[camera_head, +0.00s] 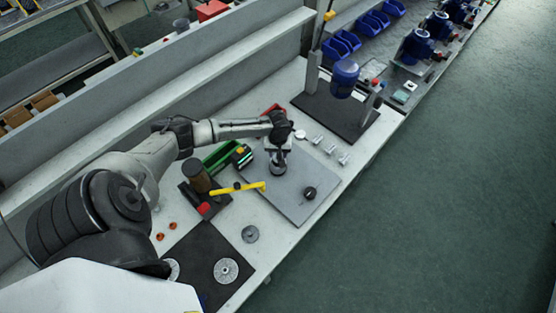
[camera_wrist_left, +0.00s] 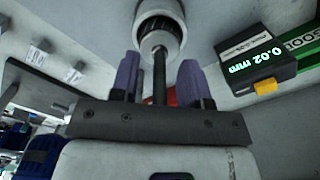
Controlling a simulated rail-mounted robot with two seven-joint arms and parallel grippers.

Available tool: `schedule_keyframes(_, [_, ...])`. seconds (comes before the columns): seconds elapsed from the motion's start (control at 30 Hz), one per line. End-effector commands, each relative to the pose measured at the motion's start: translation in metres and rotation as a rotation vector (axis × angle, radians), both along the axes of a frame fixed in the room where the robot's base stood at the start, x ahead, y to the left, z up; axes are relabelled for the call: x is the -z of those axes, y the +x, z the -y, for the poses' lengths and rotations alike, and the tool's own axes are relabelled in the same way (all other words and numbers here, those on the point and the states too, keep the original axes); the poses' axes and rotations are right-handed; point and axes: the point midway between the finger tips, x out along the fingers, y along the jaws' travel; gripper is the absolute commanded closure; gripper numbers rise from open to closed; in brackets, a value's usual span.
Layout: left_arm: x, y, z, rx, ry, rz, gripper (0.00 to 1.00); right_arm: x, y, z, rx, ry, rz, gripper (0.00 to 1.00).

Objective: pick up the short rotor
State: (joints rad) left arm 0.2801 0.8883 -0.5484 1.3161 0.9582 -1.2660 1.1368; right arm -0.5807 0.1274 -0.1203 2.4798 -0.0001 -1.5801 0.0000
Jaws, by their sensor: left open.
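My left gripper (camera_head: 279,148) points down over the grey plate (camera_head: 300,207) on the bench in the head view. A small round grey part shows just under it, largely hidden by the gripper. In the left wrist view a rotor (camera_wrist_left: 160,30), with a pale cylindrical body and a dark shaft (camera_wrist_left: 159,75), stands in front of the jaws. The left gripper (camera_wrist_left: 160,82) is open, with one purple finger on each side of the shaft. Gaps show between the fingers and the shaft. I cannot tell from its length whether it is the short rotor.
A dark round part (camera_head: 309,193) lies on the plate. A yellow-handled tool (camera_head: 238,188) and a green box (camera_head: 217,160) lie left of the gripper. A gauge (camera_wrist_left: 254,53) reads 0.02 mm. A blue motor (camera_head: 344,78) stands behind. Small metal parts (camera_head: 330,149) lie right.

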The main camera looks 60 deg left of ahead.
Motion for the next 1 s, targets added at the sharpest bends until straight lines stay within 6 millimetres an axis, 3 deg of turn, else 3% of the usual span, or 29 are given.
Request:
schedule_keyframes(0.07, [-0.0002,0.0001,0.0,0.0,0.0,0.0,0.59,0.0,0.0,0.0,0.0,0.0,0.0,0.57])
schedule_keyframes(0.5, [-0.0004,0.0001,-0.0001,0.0,0.0,0.0,1.0,-0.0002,0.0002,-0.0023,0.006,0.008,0.0,0.57])
schedule_keyframes(1.0, [-0.0015,0.0006,-0.0004,-0.001,0.0,0.001,1.0,-0.0004,0.0003,-0.0029,0.007,0.011,0.0,0.57])
